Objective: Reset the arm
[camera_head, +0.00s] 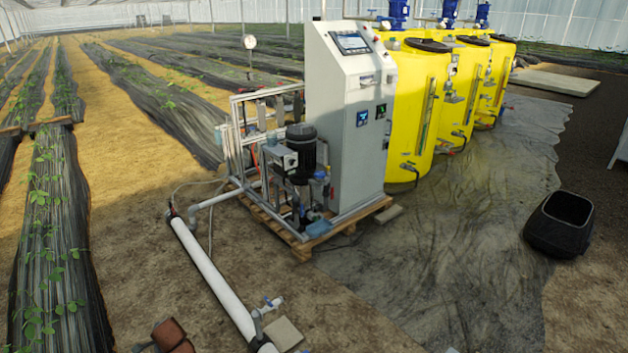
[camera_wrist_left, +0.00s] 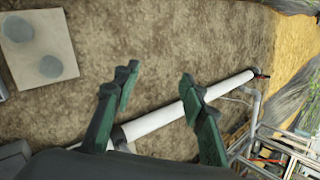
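My left gripper (camera_wrist_left: 158,88) shows in the left wrist view with its two dark green fingers spread apart. It is open and nothing is between the fingers. Bare soil and a white pipe (camera_wrist_left: 165,118) show beyond it; the pipe passes behind the fingers. Neither gripper can be made out in the head view. My right gripper is not in view.
The grey control cabinet (camera_head: 346,130) and pump (camera_head: 301,148) stand on a wooden pallet (camera_head: 299,248). The white pipe (camera_head: 215,280) runs along the ground. Yellow tanks (camera_head: 413,115) stand behind; a black tub (camera_head: 560,225) is right. Soil in front is mostly open.

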